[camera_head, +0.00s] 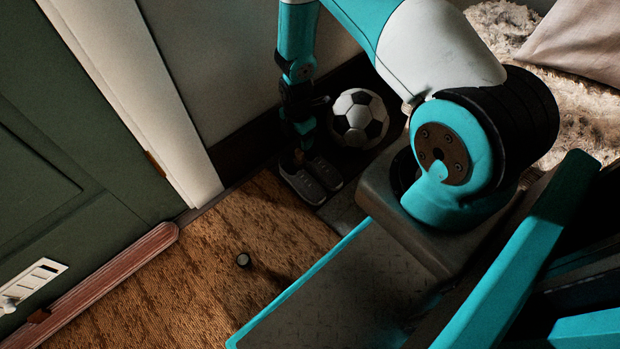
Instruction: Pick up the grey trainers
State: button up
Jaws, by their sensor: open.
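The grey trainers (314,183) are a pair with pale soles, set side by side on the dark floor near the wall, beside the edge of the brown mat. My gripper (299,158) points down right at the trainers, over their far end. Its dark fingers are small and in shadow, and they look apart. I cannot tell whether they touch the shoes. My arm hides part of the area behind the trainers.
A black and white football (358,118) lies just right of my gripper. A green door (70,150) is at the left. A fluffy seat with a cushion (580,40) is at the upper right.

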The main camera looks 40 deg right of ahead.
aim_at(300, 151)
notch_tip(300, 151, down, 8)
jog(key=b, duration=0.5)
jog(key=shift+d, duration=0.1)
jog(key=shift+r, duration=0.1)
grip_shut()
